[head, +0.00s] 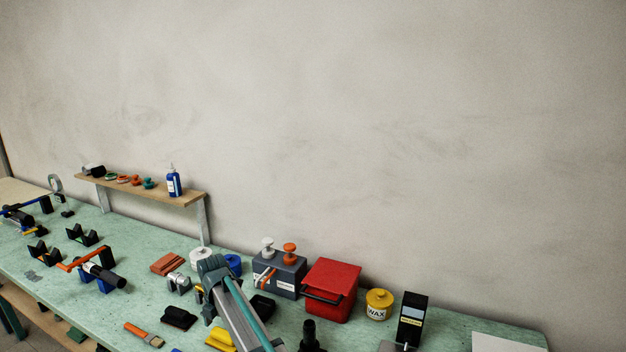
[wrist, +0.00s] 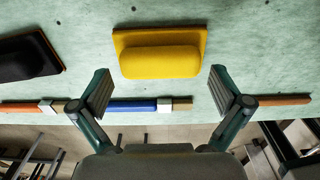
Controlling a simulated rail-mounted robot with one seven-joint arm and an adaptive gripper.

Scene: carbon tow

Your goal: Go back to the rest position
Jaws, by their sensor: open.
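My gripper (wrist: 161,92) shows in the wrist view with its two fingers spread wide and nothing between them. It is above the front edge of the green bench (wrist: 265,50). A yellow block with a rounded grip (wrist: 160,58) lies on the bench just ahead of the fingertips, apart from them. In the head view my arm reaches over the bench at the lower middle, and the gripper's fingertips cannot be made out there. The yellow block (head: 220,340) shows to the left of the arm.
A red box (head: 332,285), a grey box with two knobs (head: 279,275), a yellow wax tin (head: 378,303) and a black device (head: 412,318) stand right of the arm. A wooden shelf (head: 150,193) stands behind. A black block (wrist: 30,58) lies left. The wall above is clear.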

